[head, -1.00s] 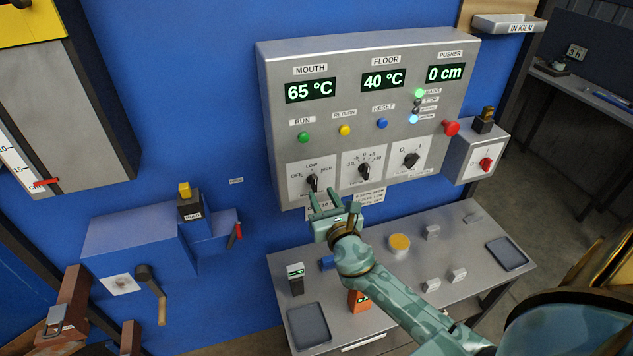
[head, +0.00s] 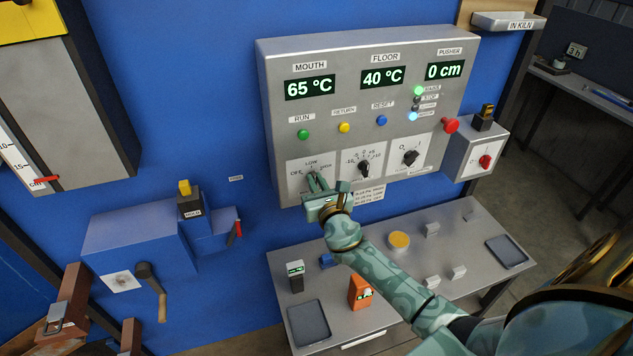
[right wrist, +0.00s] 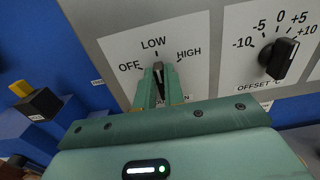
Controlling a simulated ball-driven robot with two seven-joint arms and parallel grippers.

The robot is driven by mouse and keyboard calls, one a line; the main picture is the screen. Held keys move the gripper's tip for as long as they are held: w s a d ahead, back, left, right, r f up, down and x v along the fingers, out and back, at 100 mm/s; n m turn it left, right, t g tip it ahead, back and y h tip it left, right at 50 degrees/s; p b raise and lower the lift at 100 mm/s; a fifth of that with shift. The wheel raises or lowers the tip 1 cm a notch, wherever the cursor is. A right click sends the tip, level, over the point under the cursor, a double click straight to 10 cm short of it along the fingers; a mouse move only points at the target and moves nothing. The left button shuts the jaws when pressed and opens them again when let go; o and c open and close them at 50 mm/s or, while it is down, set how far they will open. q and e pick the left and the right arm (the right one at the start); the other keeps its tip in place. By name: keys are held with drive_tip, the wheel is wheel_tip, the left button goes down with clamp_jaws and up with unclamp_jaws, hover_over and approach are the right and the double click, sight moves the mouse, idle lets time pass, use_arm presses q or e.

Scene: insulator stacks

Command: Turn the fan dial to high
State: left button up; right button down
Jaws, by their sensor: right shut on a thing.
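The fan dial (right wrist: 158,70) is a small black knob on a white plate marked OFF, LOW and HIGH, at the lower left of the grey control panel. In the right wrist view its pointer looks turned up, about at LOW. My right gripper (right wrist: 160,86) has its two green fingers on either side of the knob and is shut on it. In the head view the right gripper (head: 316,183) covers most of the dial, and the white dial plate (head: 296,179) shows around it. My left gripper is in neither view.
The OFFSET dial (right wrist: 278,58) is close to the right of the gripper. A third dial (head: 411,157) and a red button (head: 451,125) lie farther right. Below the panel is a grey table (head: 375,300) with an orange device (head: 360,292) and trays.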

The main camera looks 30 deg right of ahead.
drive_tip(key=shift+m, duration=0.3)
drive_tip(key=shift+d+m+b, duration=0.2)
drive_tip(key=shift+m+b, duration=0.45)
drive_tip(key=shift+m, duration=1.2)
drive_tip(key=shift+d+m+b, duration=0.15)
drive_tip(key=shift+m+b, duration=0.5)
drive_tip(key=shift+m, duration=1.25)
drive_tip(key=shift+d+m+b, duration=0.2)
drive_tip(key=shift+m+b, duration=0.45)
drive_tip(key=shift+m, duration=1.5)
drive_tip(key=c, duration=1.5)
unclamp_jaws()
drive_tip(key=shift+s, duration=0.1)
drive_tip(key=b+v, duration=0.1)
drive_tip(key=v, duration=0.7)
drive_tip(key=b+v, duration=0.1)
drive_tip(key=v, duration=0.6)
drive_tip(key=shift+s+a+f, duration=0.2)
drive_tip(key=shift+s, duration=0.2)
